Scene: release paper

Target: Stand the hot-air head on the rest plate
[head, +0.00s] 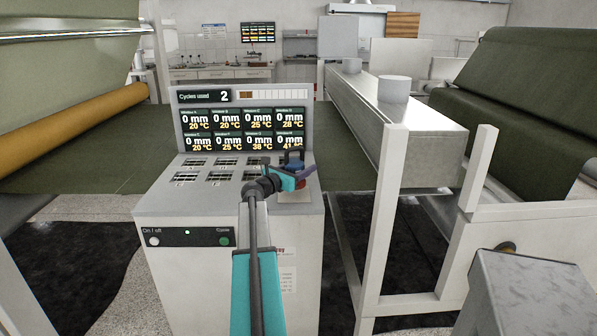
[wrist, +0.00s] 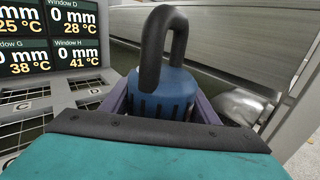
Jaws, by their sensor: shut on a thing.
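The hot-air head (head: 293,159) is a blue body with slots and a black hooked handle. In the wrist view the hot-air head (wrist: 163,93) sits between the purple fingers of my gripper (wrist: 162,104), handle up. My gripper (head: 299,172) is shut on it, above the right part of the console top in the head view. The arm and gripper body hide the head's lower end, so I cannot tell whether it touches anything. I cannot make out which surface is the rest plate.
The white console (head: 240,205) has several grated windows on top and a display (head: 243,125) reading "Cycles used 2". A metal beam (head: 400,112) on a white frame stands to the right. A grey metal box (head: 525,290) is at the lower right. Green sheet (head: 80,150) spreads behind.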

